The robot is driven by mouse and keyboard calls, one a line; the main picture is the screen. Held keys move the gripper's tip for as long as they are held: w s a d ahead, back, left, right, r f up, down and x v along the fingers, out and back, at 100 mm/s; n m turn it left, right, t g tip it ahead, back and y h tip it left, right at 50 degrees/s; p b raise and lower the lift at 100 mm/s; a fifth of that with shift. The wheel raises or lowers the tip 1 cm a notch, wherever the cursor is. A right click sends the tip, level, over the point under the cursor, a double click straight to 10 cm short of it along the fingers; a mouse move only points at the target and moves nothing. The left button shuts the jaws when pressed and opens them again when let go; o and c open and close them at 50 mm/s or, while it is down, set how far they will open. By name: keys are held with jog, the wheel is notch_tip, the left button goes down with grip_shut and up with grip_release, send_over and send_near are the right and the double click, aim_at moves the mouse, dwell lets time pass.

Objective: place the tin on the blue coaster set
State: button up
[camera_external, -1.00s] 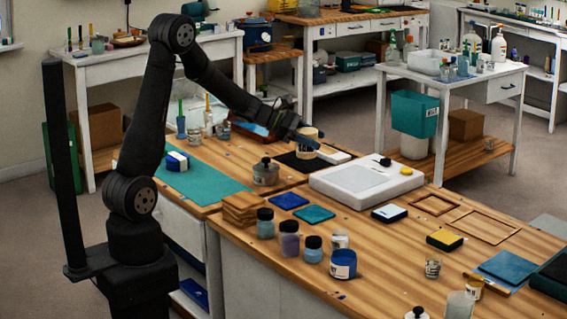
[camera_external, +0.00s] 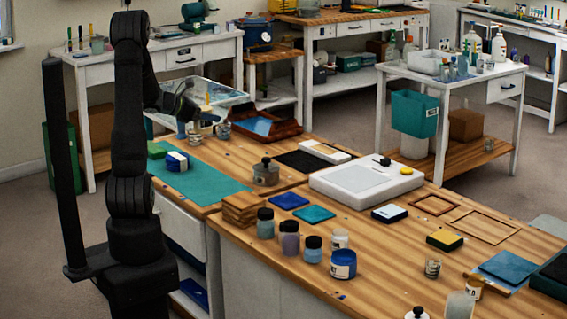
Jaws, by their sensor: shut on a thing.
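My gripper (camera_external: 188,108) is at the left, above the back of the near bench, far to the left of and behind the coasters. It is shut on the tin (camera_external: 208,117), a small pale cylinder that shows only in part against the jars behind the teal mat. The fingertips are small and dark, so the exact hold is unclear. The blue coaster set (camera_external: 288,201) lies flat on the wooden bench, left of a teal coaster set (camera_external: 314,214). Nothing lies on top of the blue set.
Wooden coasters (camera_external: 242,211) are stacked left of the blue set. A lidded grey pot (camera_external: 265,174) stands behind it and several jars in front, among them a purple one (camera_external: 289,238). A white scale-like slab (camera_external: 340,187) is to the right. The teal mat (camera_external: 205,186) has free room.

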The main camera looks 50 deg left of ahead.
jog(key=s+a+f, duration=0.1)
jog(key=a+f, duration=0.1)
jog(key=a, duration=0.2)
jog(key=s+a+f, duration=0.1)
jog(key=a+f, duration=0.1)
jog(key=a, duration=0.2)
jog(key=s+a+f, duration=0.1)
jog(key=a+f, duration=0.2)
jog(key=a, duration=0.1)
jog(key=shift+s, duration=0.3)
jog(key=shift+f, duration=2)
jog(key=shift+f, duration=0.15)
jog(key=o, duration=1.1)
jog(key=shift+c, duration=0.2)
jog(key=shift+r, duration=0.2)
jog(key=v, duration=1.2)
